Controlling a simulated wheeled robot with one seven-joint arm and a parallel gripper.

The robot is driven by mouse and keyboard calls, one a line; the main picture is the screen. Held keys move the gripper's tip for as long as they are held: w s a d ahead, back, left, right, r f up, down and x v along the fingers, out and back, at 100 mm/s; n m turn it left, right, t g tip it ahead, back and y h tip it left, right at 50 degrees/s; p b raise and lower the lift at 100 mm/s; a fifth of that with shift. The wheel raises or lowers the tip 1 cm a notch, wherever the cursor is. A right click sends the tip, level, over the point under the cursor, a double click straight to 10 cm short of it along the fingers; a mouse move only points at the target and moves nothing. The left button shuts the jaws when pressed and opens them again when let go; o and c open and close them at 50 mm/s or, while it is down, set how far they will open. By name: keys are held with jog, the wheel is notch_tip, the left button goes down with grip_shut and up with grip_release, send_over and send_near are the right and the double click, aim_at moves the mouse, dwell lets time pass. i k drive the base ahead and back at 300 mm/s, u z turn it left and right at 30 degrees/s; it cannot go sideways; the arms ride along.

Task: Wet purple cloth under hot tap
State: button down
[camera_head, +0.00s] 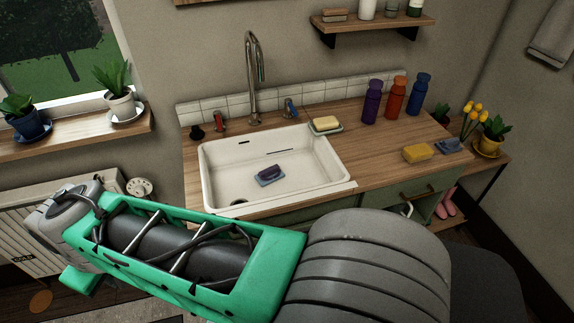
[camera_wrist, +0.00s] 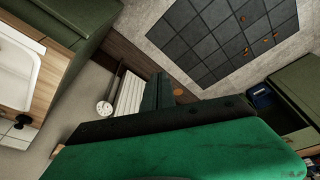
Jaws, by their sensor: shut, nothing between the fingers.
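A small folded purple-blue cloth (camera_head: 269,174) lies on the floor of the white sink (camera_head: 325,171). Its exact shape is hard to make out. The tall curved metal spout (camera_head: 248,70) stands behind the sink. A tap with a red handle (camera_head: 219,121), the hot one by its colour, is left of the spout, and one with a blue handle (camera_head: 291,107) is right of it. No water is seen running. My green arm crosses the front of the head view, apart from the cloth.
On the wooden counter (camera_head: 375,145) are a soap dish (camera_head: 327,129), purple, red and blue bottles (camera_head: 396,97), a yellow sponge (camera_head: 417,153) and a blue item (camera_head: 448,145). A shelf (camera_head: 372,23) hangs above. A radiator (camera_head: 55,212) is at left. The sink's corner (camera_wrist: 15,65) shows in the wrist view.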

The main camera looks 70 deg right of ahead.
aim_at(267, 177)
jog(key=z, duration=0.65)
jog(key=k, duration=0.35)
jog(key=z, duration=0.2)
jog(key=i, duration=0.45)
